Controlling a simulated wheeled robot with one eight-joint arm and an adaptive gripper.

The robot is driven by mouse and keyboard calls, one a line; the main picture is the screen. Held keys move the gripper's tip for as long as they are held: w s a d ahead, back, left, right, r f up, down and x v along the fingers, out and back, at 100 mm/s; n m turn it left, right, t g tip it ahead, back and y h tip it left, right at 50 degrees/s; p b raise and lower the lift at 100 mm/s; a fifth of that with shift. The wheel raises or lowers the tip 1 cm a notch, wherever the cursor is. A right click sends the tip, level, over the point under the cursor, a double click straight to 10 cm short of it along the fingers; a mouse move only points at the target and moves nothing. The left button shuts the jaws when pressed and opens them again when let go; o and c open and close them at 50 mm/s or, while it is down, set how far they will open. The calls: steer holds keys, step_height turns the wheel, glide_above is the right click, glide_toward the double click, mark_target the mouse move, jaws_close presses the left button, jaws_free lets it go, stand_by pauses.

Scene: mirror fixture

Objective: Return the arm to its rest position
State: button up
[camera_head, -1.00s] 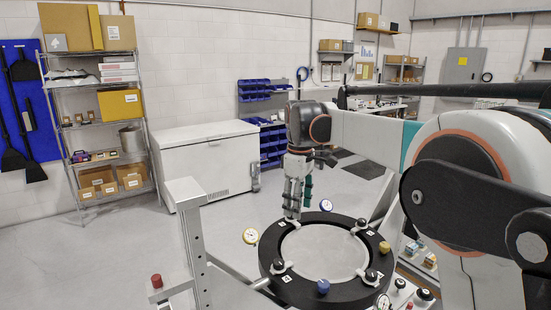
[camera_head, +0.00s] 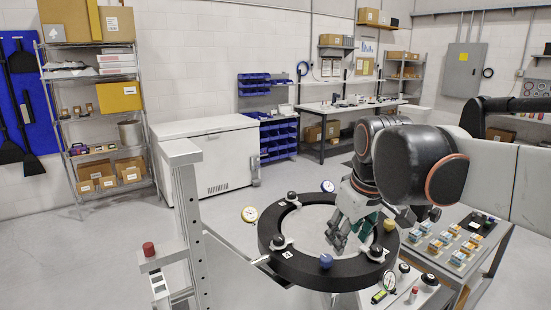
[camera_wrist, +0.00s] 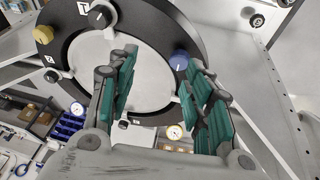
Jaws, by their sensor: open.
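My gripper (camera_head: 350,236) hangs over the right part of the black ring fixture (camera_head: 310,272) in the head view, with my arm folded above it on the right. In the wrist view my gripper (camera_wrist: 158,95) has its two green-padded fingers apart with nothing between them. The ring (camera_wrist: 82,18) and its pale round centre (camera_wrist: 90,65) show behind the fingers. Part of the ring is hidden by my arm in the head view.
Dial gauges (camera_head: 249,214) and knobs, including a blue knob (camera_head: 326,261), surround the ring. A metal post (camera_head: 190,220) stands left of it. A tray of small boxes (camera_head: 440,243) lies right. A white chest (camera_head: 205,155) and shelf (camera_head: 98,120) stand behind; open floor lies between.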

steer(key=s+d+f+m+t+b, duration=0.1)
steer(key=s+d+f+m+b, duration=0.1)
steer(key=s+f, duration=0.5)
steer(key=s+d+f+m+t+b, duration=0.2)
steer(key=s+f+m+b, duration=0.1)
steer(key=s+f, duration=0.5)
steer(key=shift+s+d+f+m+b, duration=0.35)
steer(key=shift+f+b, duration=0.2)
steer(key=shift+f, duration=0.15)
